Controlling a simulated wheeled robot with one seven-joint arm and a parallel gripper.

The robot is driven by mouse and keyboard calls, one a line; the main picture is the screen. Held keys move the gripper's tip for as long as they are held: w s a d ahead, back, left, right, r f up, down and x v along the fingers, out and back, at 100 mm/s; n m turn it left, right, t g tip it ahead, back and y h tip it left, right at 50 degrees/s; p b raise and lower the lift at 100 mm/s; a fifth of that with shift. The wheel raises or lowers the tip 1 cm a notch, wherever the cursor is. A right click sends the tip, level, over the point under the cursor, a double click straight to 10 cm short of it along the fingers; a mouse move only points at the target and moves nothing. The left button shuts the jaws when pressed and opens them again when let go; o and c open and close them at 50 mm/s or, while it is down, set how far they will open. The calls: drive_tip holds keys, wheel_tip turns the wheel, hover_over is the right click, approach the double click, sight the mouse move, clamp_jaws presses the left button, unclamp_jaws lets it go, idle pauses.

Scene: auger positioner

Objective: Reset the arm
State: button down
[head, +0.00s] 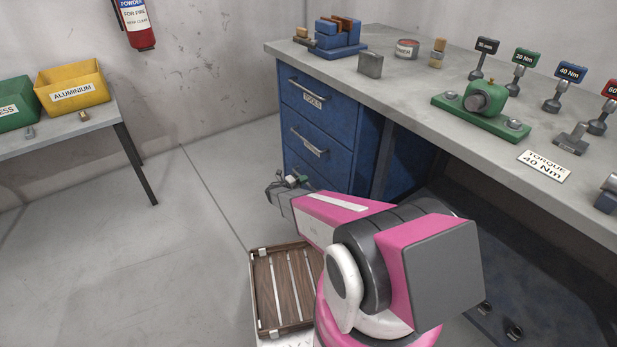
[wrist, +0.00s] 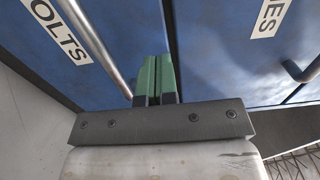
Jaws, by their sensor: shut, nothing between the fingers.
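My gripper (head: 291,182) is at the end of my pink and white arm, in front of the blue drawer cabinet (head: 318,127) in the head view. In the wrist view the two green fingers (wrist: 154,78) are together, with nothing between them. The fingertips point at the blue drawer fronts, beside a metal drawer handle (wrist: 100,45). I cannot tell whether they touch anything.
A grey workbench (head: 400,85) on the right carries a green fixture (head: 482,108), several torque tools and a "TORQUE 40 Nm" card (head: 545,165). A slatted wooden tray (head: 284,287) is beside my arm. A side table (head: 75,130) at left holds green and yellow bins (head: 72,88). Floor between is clear.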

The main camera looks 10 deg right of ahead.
drive_tip(key=v, duration=0.9)
drive_tip(key=s+d+r+m+g+y, duration=0.35)
drive_tip(key=s+r+m, duration=0.3)
drive_tip(key=m, duration=0.35)
drive_tip(key=s+d+r+m+g+y, duration=0.35)
drive_tip(key=s+d+r+m, duration=0.2)
drive_tip(key=s+m, duration=0.35)
drive_tip(key=s+a+r+m+y, duration=0.2)
drive_tip(key=s+r+m+y, duration=0.2)
drive_tip(key=r+m, duration=0.3)
drive_tip(key=s+a+r+m+y, duration=0.3)
drive_tip(key=s+r+m+y, duration=0.2)
drive_tip(key=m, duration=0.9)
drive_tip(key=shift+s+r+y, duration=0.3)
drive_tip(key=shift+s+r, duration=0.85)
drive_tip(key=shift+s, duration=0.05)
